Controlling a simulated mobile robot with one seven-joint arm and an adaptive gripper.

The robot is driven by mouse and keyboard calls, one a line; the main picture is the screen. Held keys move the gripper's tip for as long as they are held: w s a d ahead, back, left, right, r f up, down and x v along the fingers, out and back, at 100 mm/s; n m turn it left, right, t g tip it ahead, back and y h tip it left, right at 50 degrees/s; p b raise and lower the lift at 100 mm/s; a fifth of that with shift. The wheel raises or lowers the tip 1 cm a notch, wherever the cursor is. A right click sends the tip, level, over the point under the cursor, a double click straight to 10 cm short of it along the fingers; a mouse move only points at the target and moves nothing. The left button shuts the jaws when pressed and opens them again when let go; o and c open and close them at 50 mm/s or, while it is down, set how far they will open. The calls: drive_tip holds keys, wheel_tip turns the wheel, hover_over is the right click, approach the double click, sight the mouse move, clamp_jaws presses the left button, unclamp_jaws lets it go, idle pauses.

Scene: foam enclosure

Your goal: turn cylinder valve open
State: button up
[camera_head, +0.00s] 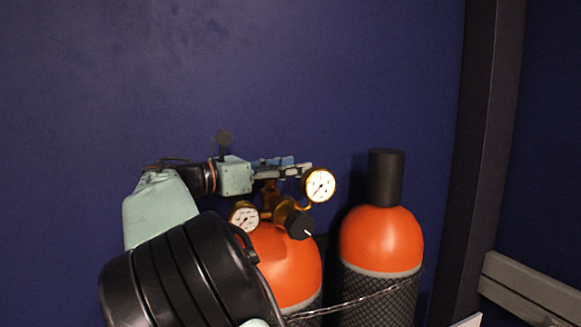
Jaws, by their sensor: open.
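The left orange cylinder (290,266) stands upright, partly hidden by my arm. A brass valve and regulator assembly (268,196) sits on top of it, with two round gauges and a black knob (299,225). My gripper (296,171) reaches in from the left, level and just above the brass body, with its fingers pointing right. The jaws are open and end close to the right gauge (318,185). The valve's own handle cannot be made out; the fingers cover the top of the brass stem. I cannot tell whether the fingers touch the valve.
A second orange cylinder (382,240) with a black cap (386,177) stands to the right. A chain (350,302) runs across the front of both cylinders. The left gauge (244,216) is close to my arm. A dark blue wall (330,70) is behind, with a dark post (485,120) at right.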

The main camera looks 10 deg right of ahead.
drive_tip(key=c, duration=1.2)
drive_tip(key=shift+f, duration=0.1)
drive_tip(key=shift+w+a+f+n+t+y+b, duration=0.15)
drive_tip(key=shift+w+n+t+y+b, duration=0.15)
drive_tip(key=shift+n+t+y+b, duration=0.55)
drive_tip(key=shift+w+a+n+t+y+b, duration=0.15)
drive_tip(key=shift+w+n+t+y+b, duration=0.3)
drive_tip(key=shift+t, duration=0.8)
drive_tip(key=shift+w+a+n+t+y+b, duration=0.1)
drive_tip(key=shift+a+n+t+y+b, duration=0.1)
drive_tip(key=shift+n+t+y+b, duration=0.25)
drive_tip(key=shift+w+a+n+t+y+b, duration=0.15)
drive_tip(key=shift+n+t+y+b, duration=0.1)
drive_tip(key=shift+n+t, duration=0.4)
clamp_jaws()
drive_tip(key=o, duration=1.2)
unclamp_jaws()
drive_tip(key=shift+s+a, duration=0.1)
drive_tip(key=shift+r, duration=0.2)
